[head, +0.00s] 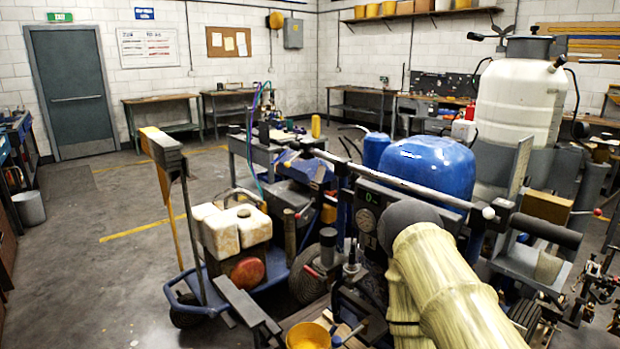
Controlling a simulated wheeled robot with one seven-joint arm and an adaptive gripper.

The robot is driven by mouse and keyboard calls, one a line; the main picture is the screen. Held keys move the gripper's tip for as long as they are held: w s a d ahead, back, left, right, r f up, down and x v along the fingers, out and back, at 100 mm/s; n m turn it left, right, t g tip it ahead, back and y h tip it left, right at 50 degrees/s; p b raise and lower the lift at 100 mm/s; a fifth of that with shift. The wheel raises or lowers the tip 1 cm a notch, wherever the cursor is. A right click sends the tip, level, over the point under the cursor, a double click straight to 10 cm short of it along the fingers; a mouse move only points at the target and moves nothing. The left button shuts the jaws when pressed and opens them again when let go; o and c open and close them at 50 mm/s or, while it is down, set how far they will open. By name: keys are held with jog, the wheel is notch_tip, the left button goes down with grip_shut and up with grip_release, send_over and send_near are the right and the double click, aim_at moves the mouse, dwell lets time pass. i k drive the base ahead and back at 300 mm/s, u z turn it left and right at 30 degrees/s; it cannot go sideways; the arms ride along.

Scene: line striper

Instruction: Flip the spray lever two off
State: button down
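The line striper fills the middle and right, with a blue rounded tank (425,165) and a tall white tank (520,98). Its dark control panel (352,203) has a small green-lit display and a round gauge (367,221). A pale handlebar (400,184) crosses above the panel. A white ball knob (488,212) shows at its right end and a red knob (598,212) farther right. I cannot tell which part is spray lever two or how it is set. My cream-sleeved arm reaches in from the bottom right, its dark grey end beside the panel. My gripper's fingers do not show.
Cream containers (238,228) and a red round part sit on the cart's left side. A yellow bucket (308,336) stands at the bottom. Dark bars and grips crowd the machine's right side (545,230). Open floor (110,270) lies to the left, with benches along the walls.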

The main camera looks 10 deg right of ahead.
aim_at(488, 212)
jog(key=u, duration=1.2)
jog(key=k, duration=1.9)
jog(key=z, duration=1.6)
jog(key=i, duration=0.55)
